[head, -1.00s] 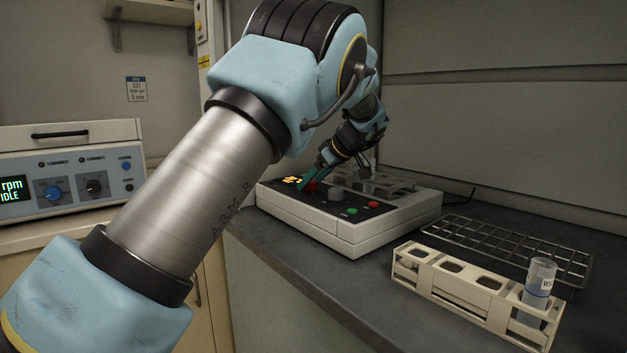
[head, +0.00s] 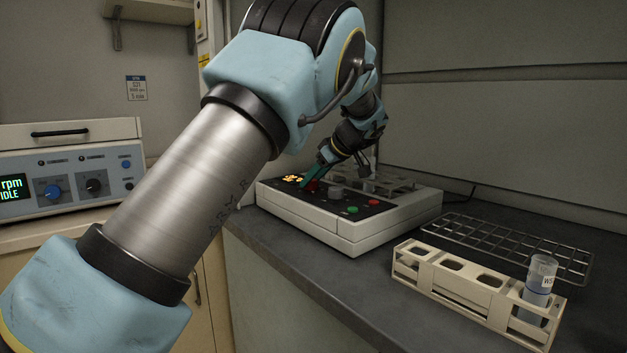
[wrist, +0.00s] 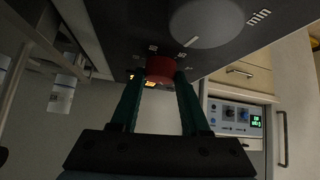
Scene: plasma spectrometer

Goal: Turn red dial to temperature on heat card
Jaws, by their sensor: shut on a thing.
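The red dial (wrist: 160,68) is on the dark panel of a white benchtop device (head: 350,238). In the wrist view my gripper (wrist: 161,80) has its two green fingers on either side of the dial, shut on it. In the head view my gripper (head: 318,172) reaches down to the panel, and the red dial (head: 311,186) is partly hidden beside the fingers. An orange lit display (head: 292,179) is next to the dial; its digits cannot be read. The heat card may be the small card (head: 137,88) on the back wall; its small text is hard to read.
A grey dial (head: 336,192), a green button (head: 352,210) and a red button (head: 374,204) share the panel. A tube rack (head: 470,290) with one tube (head: 538,285) and a wire rack (head: 510,246) stand at right. A centrifuge-like device (head: 60,185) reading "rpm IDLE" is at left.

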